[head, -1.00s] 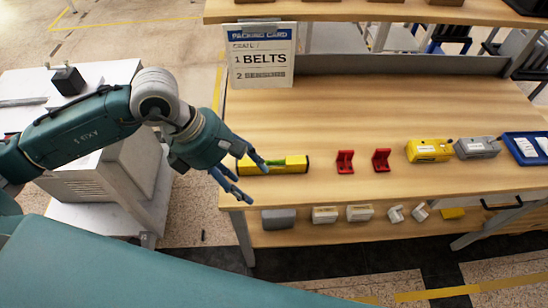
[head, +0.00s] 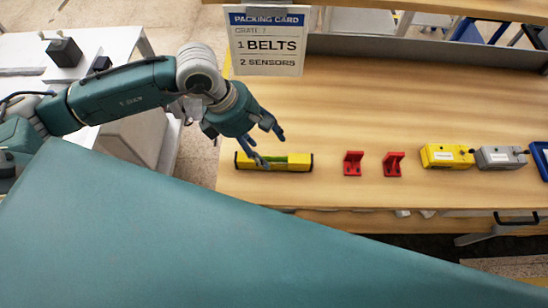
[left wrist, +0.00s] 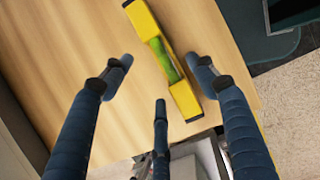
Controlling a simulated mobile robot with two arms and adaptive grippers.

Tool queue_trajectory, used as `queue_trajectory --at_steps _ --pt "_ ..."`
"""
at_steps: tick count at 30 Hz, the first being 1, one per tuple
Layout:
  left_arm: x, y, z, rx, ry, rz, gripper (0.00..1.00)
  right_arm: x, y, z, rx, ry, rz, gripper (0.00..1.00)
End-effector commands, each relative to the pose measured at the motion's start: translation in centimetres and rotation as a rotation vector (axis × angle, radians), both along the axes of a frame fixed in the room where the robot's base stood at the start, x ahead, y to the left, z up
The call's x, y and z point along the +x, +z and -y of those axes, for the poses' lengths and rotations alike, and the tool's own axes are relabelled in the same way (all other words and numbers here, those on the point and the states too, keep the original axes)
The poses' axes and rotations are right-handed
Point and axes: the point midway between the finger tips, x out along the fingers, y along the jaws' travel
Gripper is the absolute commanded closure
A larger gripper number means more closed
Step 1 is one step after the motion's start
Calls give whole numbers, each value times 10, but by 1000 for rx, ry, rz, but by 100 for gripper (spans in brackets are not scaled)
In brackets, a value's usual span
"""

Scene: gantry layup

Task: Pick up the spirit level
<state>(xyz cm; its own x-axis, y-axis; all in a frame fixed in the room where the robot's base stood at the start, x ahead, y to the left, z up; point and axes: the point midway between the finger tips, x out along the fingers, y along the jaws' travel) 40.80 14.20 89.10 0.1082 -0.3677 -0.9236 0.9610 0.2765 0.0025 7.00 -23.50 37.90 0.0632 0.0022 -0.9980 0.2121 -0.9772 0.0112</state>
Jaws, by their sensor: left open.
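The spirit level (head: 297,163) is a yellow bar with a green middle and dark ends. It lies on the wooden bench top near the front left corner. My left gripper (head: 273,151) is open, with its fingers over the left and middle part of the level, partly covering it in the head view. In the left wrist view the level (left wrist: 145,21) lies at a slant beyond the spread fingers (left wrist: 161,62), its green part close to the right-hand finger. Nothing is held. I cannot tell whether a finger touches the level. My right gripper is not in view.
Two red brackets (head: 353,163) stand right of the level, then a yellow device (head: 446,156), a grey device (head: 501,157) and a blue tray (head: 540,160). A packing card (head: 267,40) hangs at the back left. The bench top (head: 400,105) behind these is clear.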

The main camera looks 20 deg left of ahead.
Motion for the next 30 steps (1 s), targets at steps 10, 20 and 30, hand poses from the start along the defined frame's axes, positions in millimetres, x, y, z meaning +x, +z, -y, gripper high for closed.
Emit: queue_trajectory --at_steps 10,20,30 --pt "1 -38 23 -1 1 -5 42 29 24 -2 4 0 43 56" --pt "2 -45 25 0 1 -1 46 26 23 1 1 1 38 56" --pt "3 -44 25 -1 1 -1 97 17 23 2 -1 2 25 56"
